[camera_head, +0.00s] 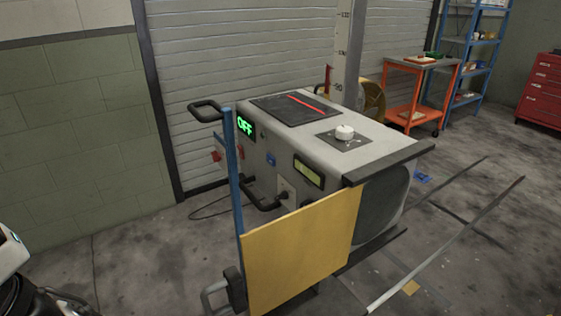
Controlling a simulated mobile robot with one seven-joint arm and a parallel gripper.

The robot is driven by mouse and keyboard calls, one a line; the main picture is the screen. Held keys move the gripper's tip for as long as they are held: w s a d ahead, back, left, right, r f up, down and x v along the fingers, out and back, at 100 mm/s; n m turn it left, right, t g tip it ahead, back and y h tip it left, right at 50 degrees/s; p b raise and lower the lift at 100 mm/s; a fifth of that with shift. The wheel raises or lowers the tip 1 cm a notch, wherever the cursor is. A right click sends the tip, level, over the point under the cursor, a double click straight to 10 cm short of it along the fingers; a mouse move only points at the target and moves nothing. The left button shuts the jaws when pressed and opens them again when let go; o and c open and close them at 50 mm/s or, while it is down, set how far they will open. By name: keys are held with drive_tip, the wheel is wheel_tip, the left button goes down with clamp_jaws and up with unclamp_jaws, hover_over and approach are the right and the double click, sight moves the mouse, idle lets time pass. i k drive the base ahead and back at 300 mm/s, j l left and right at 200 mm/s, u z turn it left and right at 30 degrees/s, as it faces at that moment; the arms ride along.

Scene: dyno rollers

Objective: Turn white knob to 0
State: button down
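The white knob (344,132) sits on a dark square plate (342,141) on the top of the grey machine (300,140), toward its right end. The plate has small light markings around the knob, too small to read. A green lit display (245,126) on the machine's end face reads OFF. My gripper is not in view. A white and black part at the lower left edge may be part of me; I cannot tell.
A yellow panel (300,250) and a blue post (233,175) stand in front of the machine. A black handle (206,110) juts out at its left. An orange cart (408,95) and blue shelf (478,55) stand behind. Open floor (130,255) lies left.

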sight(345, 132)
drive_tip(key=k+j+z, duration=0.1)
drive_tip(key=j+z, duration=0.3)
drive_tip(key=k+j+z, duration=0.15)
drive_tip(key=j+z, duration=0.25)
drive_tip(key=k+j+z, duration=0.25)
drive_tip(key=j+z, duration=0.15)
drive_tip(key=i, duration=0.95)
